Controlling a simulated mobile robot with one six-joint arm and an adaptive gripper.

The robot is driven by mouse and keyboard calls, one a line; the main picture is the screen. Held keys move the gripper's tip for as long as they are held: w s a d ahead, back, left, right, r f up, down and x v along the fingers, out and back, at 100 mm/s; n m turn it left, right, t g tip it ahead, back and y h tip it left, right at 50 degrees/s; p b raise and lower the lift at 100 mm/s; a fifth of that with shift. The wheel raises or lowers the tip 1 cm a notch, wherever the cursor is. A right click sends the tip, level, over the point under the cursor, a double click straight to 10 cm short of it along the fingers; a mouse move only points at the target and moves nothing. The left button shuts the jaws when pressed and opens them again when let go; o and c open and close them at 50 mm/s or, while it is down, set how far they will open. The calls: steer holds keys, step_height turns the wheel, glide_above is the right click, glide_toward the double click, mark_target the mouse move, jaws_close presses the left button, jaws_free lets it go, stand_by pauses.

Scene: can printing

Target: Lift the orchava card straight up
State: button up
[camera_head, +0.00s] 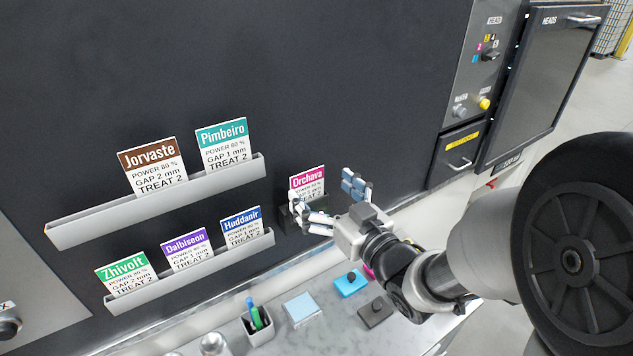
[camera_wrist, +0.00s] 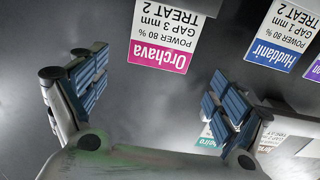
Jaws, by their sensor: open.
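The Orchava card (camera_head: 307,181) is white with a magenta header and stands upright in a small dark holder (camera_head: 290,222) on the dark panel. My gripper (camera_head: 333,203) is open beside the card, at its lower right in the head view, and partly covers the card's lower part and the holder. In the wrist view the Orchava card (camera_wrist: 162,48) appears upside down at the top, beyond the gap between the blue-padded fingers of my gripper (camera_wrist: 158,95). Neither finger visibly touches the card there.
An upper rail (camera_head: 160,204) holds the Jorvaste and Pimbeiro cards. A lower rail (camera_head: 190,273) holds the Zhivolt, Dalbiseon and Huddanir cards. A pen cup (camera_head: 260,332) and small blocks stand on the counter below. The panel above the Orchava card is clear.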

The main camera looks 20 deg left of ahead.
mark_target(308, 177)
steer(key=x, duration=0.3)
steer(key=shift+w+a+f, duration=0.1)
steer(key=shift+w+a, duration=0.15)
steer(key=shift+w, duration=0.05)
steer(key=shift+d, duration=0.1)
steer(key=c, duration=1.1)
